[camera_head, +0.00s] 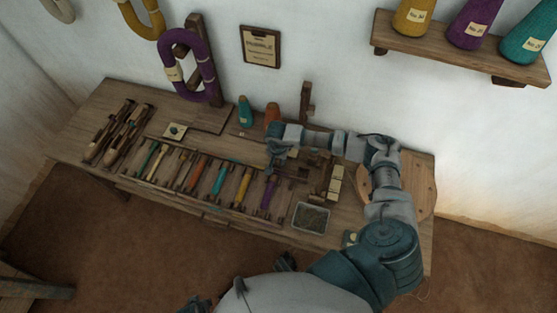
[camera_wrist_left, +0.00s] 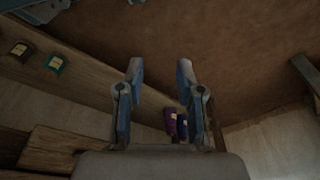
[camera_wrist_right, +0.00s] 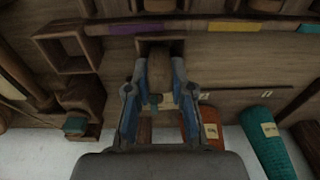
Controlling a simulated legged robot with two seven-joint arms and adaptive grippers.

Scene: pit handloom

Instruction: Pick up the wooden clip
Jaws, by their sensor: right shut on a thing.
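My right gripper (camera_wrist_right: 160,92) is over the back of the workbench, and in the head view it shows small at the bench (camera_head: 276,150). Its fingers are closed on a brown wooden piece, which I take for the wooden clip (camera_wrist_right: 160,70). The clip stands between the fingertips in front of a square wooden opening; I cannot tell whether it touches that. In the head view the gripper hides the clip. My left gripper (camera_wrist_left: 160,75) is open and empty, with its fingers apart, away from the bench top.
The bench (camera_head: 95,115) holds a row of coloured bobbins, shuttles (camera_head: 120,130) at the left and a grey tray (camera_head: 310,217) at the front. Teal (camera_head: 245,112) and orange (camera_head: 272,113) cones stand at the back. A round wooden board (camera_head: 420,185) lies at the right.

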